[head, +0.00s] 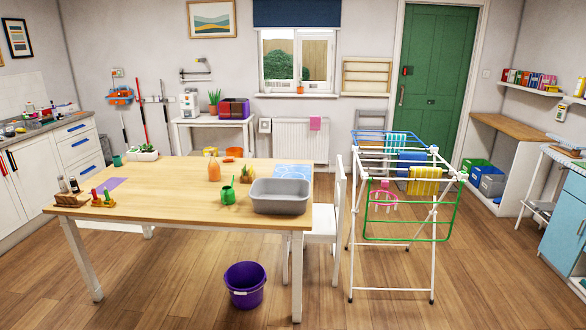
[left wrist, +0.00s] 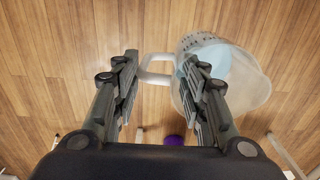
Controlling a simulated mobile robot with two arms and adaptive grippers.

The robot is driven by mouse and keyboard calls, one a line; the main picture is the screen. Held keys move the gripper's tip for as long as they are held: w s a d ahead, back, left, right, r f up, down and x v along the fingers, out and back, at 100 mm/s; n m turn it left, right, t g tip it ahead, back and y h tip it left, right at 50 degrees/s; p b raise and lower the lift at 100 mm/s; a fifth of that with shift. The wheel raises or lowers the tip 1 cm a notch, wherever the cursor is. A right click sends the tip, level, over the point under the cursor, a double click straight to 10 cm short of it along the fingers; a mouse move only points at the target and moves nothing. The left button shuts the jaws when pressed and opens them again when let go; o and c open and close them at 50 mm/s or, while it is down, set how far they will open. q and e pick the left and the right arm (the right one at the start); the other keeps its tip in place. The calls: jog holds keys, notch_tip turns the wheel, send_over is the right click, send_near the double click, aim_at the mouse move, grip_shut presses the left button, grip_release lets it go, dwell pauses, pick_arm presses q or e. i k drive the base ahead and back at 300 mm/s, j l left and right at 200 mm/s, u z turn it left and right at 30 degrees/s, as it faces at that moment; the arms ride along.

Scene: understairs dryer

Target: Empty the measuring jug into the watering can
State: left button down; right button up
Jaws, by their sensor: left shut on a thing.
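The measuring jug (left wrist: 252,84) shows in the left wrist view, clear with dark scale marks and something pale blue inside. Its pale handle (left wrist: 155,69) reaches between the fingers of my left gripper (left wrist: 160,85), which is shut on it. The jug is above the wooden floor; its tilt is hard to tell. In the head view, a small green watering can (head: 229,196) stands on the wooden table, left of a grey basin. Neither the jug nor my grippers show in the head view. My right gripper is in neither view.
A purple bucket (head: 245,285) stands on the floor in front. A drying rack (head: 400,210) and white chair (head: 325,235) stand right of the table.

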aim_at(228, 195)
jog(key=i+u, duration=0.1)
jog(key=i, duration=0.55)
jog(key=i+l+u, duration=0.15)
jog(key=i, duration=0.5)
jog(key=i+u, duration=0.35)
jog(key=i, duration=1)
jog(key=i+u, duration=0.2)
jog(key=i, duration=0.2)
jog(key=i+l+u, duration=0.2)
jog(key=i, duration=0.15)
